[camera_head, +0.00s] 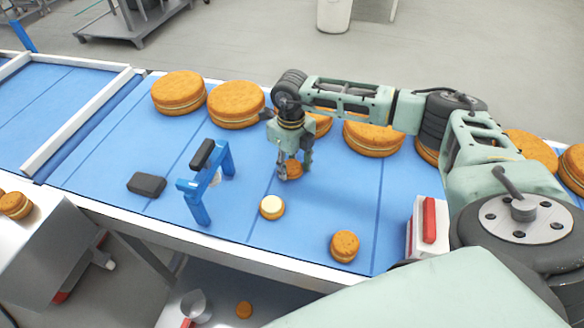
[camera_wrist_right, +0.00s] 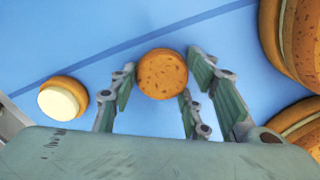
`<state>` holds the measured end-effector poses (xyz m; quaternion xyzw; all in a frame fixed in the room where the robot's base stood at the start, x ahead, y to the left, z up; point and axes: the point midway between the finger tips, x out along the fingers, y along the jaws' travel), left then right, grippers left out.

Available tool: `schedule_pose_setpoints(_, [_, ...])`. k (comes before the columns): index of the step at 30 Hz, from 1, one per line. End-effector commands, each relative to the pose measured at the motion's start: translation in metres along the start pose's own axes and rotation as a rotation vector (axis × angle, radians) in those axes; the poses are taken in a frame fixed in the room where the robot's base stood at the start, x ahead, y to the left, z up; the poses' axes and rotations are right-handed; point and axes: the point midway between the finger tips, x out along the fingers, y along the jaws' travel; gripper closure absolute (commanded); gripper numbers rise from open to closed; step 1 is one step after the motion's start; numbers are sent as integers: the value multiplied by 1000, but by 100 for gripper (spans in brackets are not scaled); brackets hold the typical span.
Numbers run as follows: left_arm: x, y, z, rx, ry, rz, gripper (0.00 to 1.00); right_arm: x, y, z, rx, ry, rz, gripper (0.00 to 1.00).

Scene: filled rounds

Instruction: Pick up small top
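A small round orange-brown top (camera_head: 294,168) lies on the blue belt below my right gripper (camera_head: 291,176). In the right wrist view, the speckled top (camera_wrist_right: 162,73) sits between the spread fingertips of the right gripper (camera_wrist_right: 163,80). The fingers stand apart on both sides, and the right one is very close to the top's edge; I cannot tell whether it touches. A small round with a pale filling on it (camera_head: 271,207) stands nearby, and also shows at left in the wrist view (camera_wrist_right: 63,98). My left gripper is not in view.
Several large filled rounds (camera_head: 236,104) line the belt's far side. A blue stand (camera_head: 203,182) and a black block (camera_head: 147,184) are to the left. Another small round (camera_head: 344,246) lies near the front edge. A red-and-white box (camera_head: 428,222) stands at right.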

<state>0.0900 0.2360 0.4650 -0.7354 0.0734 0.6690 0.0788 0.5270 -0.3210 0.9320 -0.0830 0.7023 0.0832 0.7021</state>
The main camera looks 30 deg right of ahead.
Motion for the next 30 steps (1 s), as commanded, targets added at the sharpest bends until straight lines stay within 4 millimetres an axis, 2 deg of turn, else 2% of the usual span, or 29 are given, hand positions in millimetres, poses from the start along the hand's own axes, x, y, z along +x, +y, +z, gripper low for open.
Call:
schedule_pose_setpoints(3, [0, 0, 0, 0, 0, 0, 100, 0, 0, 0, 0, 0, 0, 68])
schedule_pose_setpoints(14, [3, 1, 2, 0, -3, 1, 100, -5, 0, 1, 1, -3, 0, 68])
schedule_pose_setpoints(17, [8, 2, 2, 0, -3, 2, 100, -12, -1, 1, 1, -3, -1, 68])
schedule_pose_setpoints(22, [23, 2, 4, -1, -3, 2, 100, -40, 0, 2, -1, -7, -2, 68])
schedule_pose_setpoints(30, [42, 3, 6, -1, -3, 3, 100, -74, 4, -62, 0, -3, -3, 68])
